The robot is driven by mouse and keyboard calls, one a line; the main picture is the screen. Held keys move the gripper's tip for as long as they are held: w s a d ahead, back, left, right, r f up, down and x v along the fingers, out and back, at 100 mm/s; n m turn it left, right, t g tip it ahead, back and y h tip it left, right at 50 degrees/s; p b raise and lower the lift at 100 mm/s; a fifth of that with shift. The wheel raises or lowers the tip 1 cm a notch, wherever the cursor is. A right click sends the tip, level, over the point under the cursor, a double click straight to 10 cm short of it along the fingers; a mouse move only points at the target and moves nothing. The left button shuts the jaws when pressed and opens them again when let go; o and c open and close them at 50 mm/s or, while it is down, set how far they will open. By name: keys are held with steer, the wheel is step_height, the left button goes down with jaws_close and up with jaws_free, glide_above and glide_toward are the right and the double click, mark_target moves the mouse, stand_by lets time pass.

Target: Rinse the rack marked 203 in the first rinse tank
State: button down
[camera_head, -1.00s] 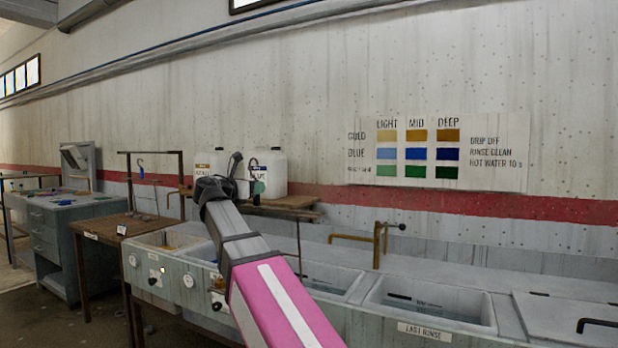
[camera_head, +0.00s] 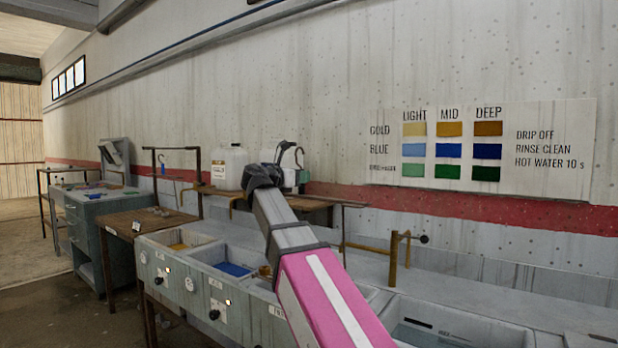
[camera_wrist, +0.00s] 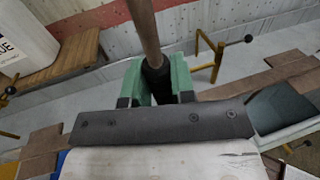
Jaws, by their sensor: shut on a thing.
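My gripper (camera_head: 268,172) is raised in front of the back wall, above the row of tanks. In the wrist view its green fingers (camera_wrist: 158,82) are shut on the dark lower part of a brown rod (camera_wrist: 145,30). A dark hook (camera_head: 298,154) shows beside the gripper in the head view. No mark 203 is readable, and I cannot tell the rack's full shape. The tank row holds a gold bath (camera_head: 181,246) and a blue bath (camera_head: 234,269). My arm hides the middle tanks. The last tank (camera_head: 440,331) is partly in view at lower right.
White jugs (camera_head: 228,166) stand on a wooden shelf (camera_head: 290,202) behind the gripper. A brass tap (camera_head: 394,254) rises behind the tanks. A rail with a blue hook (camera_head: 161,162) stands left, over a brown table (camera_head: 137,222). A colour chart (camera_head: 480,145) hangs on the wall.

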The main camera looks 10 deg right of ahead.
steer(key=w+d+f, duration=0.2)
steer(key=w+d, duration=0.4)
steer(key=shift+w+d+f, duration=0.15)
steer(key=shift+d+f, duration=0.05)
steer(key=shift+d, duration=0.05)
steer(key=c, duration=1.8)
jaws_free()
jaws_close()
step_height(320, 180, down, 18)
steer(key=shift+a+f, duration=0.15)
steer(key=shift+f, duration=0.05)
